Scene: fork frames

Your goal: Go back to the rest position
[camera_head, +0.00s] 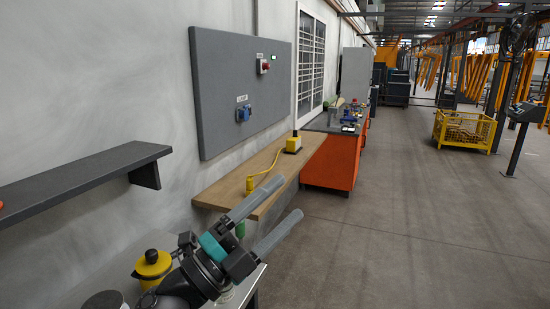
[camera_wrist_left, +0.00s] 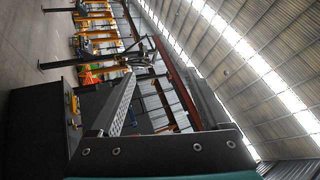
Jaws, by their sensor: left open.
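My left gripper (camera_head: 291,196) is in the lower middle of the head view. Its two long grey fingers are spread apart and point up and to the right, with nothing between them. They stand in front of the wooden shelf (camera_head: 225,187) and the floor; I cannot tell the exact gap to the shelf. In the left wrist view a dark ridged finger (camera_wrist_left: 118,106) and the dark gripper body show, with no object held. My right gripper is in neither view.
A yellow pot (camera_head: 152,266) stands on a grey surface beside my left arm. A dark shelf (camera_head: 80,180) juts from the wall at left. A grey panel (camera_head: 225,80) holds a blue socket. An orange cabinet (camera_head: 331,163) stands beyond. The floor at right is clear up to a yellow crate (camera_head: 464,131).

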